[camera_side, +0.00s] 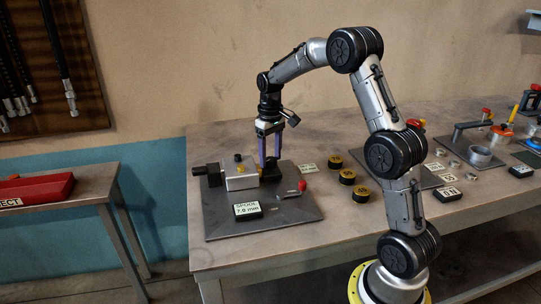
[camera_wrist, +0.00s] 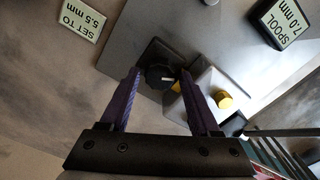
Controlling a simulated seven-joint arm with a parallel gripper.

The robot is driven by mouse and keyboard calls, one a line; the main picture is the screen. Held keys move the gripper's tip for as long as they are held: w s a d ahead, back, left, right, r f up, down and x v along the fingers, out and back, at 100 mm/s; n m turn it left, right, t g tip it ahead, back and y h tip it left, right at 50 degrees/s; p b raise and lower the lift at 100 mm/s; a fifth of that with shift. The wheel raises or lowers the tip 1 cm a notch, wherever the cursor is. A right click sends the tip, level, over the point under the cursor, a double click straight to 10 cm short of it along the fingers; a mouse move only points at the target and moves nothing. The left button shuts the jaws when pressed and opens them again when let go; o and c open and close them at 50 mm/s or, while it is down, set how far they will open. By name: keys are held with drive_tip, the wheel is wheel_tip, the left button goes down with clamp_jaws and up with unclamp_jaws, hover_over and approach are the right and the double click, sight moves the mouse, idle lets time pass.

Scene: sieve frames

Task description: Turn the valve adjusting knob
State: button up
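The valve adjusting knob is a round black knob with a white pointer mark (camera_wrist: 160,76), on a dark square base beside a pale valve block (camera_wrist: 195,98). In the side view, the block (camera_side: 238,180) sits on a grey plate (camera_side: 222,217), and the knob is small and partly hidden by the fingers. My gripper (camera_wrist: 161,72) points down with its purple fingers on either side of the knob, apart and with nothing visibly clamped. It also shows in the side view (camera_side: 270,163). I cannot tell whether the fingertips are level with the knob or just above it.
A display (camera_wrist: 282,22) reads "SPOOL 7.0 mm". A card (camera_wrist: 80,20) reads "SET TO 5.5 mm". Several black-and-yellow round pieces (camera_side: 347,177) stand on the bench further right.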

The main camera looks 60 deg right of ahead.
sight(270, 159)
drive_tip(key=shift+o, duration=0.9)
wheel_tip(270, 159, up, 14)
drive_tip(key=shift+f, duration=0.1)
